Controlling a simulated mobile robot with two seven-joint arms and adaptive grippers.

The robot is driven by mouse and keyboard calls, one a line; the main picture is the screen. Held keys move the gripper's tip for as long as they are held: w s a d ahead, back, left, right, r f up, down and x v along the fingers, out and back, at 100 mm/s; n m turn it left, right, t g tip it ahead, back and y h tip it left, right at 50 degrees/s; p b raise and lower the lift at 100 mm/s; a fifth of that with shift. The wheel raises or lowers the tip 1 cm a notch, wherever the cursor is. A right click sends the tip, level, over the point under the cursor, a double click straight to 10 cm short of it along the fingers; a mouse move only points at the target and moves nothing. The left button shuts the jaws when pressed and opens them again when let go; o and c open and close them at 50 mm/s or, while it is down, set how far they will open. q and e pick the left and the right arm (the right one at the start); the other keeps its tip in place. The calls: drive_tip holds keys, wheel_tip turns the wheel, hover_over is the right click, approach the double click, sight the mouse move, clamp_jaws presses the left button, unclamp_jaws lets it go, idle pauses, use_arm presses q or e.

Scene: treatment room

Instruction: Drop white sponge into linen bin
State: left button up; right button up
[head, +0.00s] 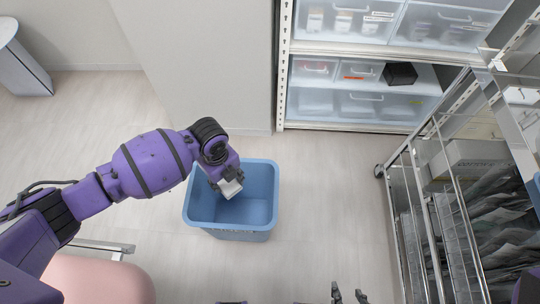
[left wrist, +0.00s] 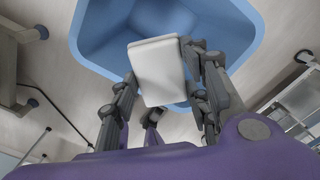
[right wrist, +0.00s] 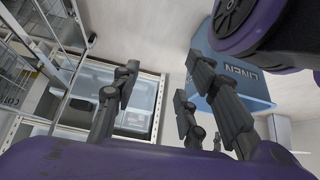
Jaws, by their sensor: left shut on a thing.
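The white sponge (head: 231,189) is held between the fingers of my left gripper (head: 226,183), which is shut on it. In the left wrist view the sponge (left wrist: 158,72) appears as a pale block between the fingers (left wrist: 160,88). The blue linen bin (head: 268,205) stands on the floor, and the sponge is over its opening, towards the back left part. The bin's rim also shows behind the sponge in the left wrist view (left wrist: 245,45). In the right wrist view the bin bears the word LINEN (right wrist: 245,88). My right gripper (right wrist: 155,105) is open and empty, away from the bin.
A wire rack trolley (head: 440,210) with packets stands at the right. A shelf unit (head: 400,52) with clear drawers stands behind, against the wall. A pink padded surface (head: 95,280) is at the lower left. The floor around the bin is clear.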

sight(226, 183)
use_arm(q)
wheel_tip(226, 183, down, 4)
drive_tip(key=b, duration=0.4)
drive_tip(key=shift+s+f, duration=0.15)
drive_tip(key=shift+f, duration=0.1)
drive_tip(key=shift+f+b, duration=0.45)
drive_tip(key=shift+b, duration=0.15)
use_arm(e)
drive_tip(key=shift+g, duration=0.4)
drive_tip(key=s+f, duration=0.1)
drive_tip(key=f, duration=0.2)
drive_tip(key=s+f, duration=0.1)
drive_tip(key=f, duration=0.1)
drive_tip(key=shift+s+d+f, duration=0.1)
drive_tip(key=shift+s+d, duration=0.25)
use_arm(q)
drive_tip(key=shift+r, duration=0.1)
use_arm(e)
drive_tip(key=shift+s, duration=0.1)
use_arm(q)
drive_tip(key=o, duration=1.2)
wheel_tip(226, 183, up, 12)
drive_tip(key=shift+r, duration=0.1)
use_arm(e)
drive_tip(key=shift+w, duration=0.25)
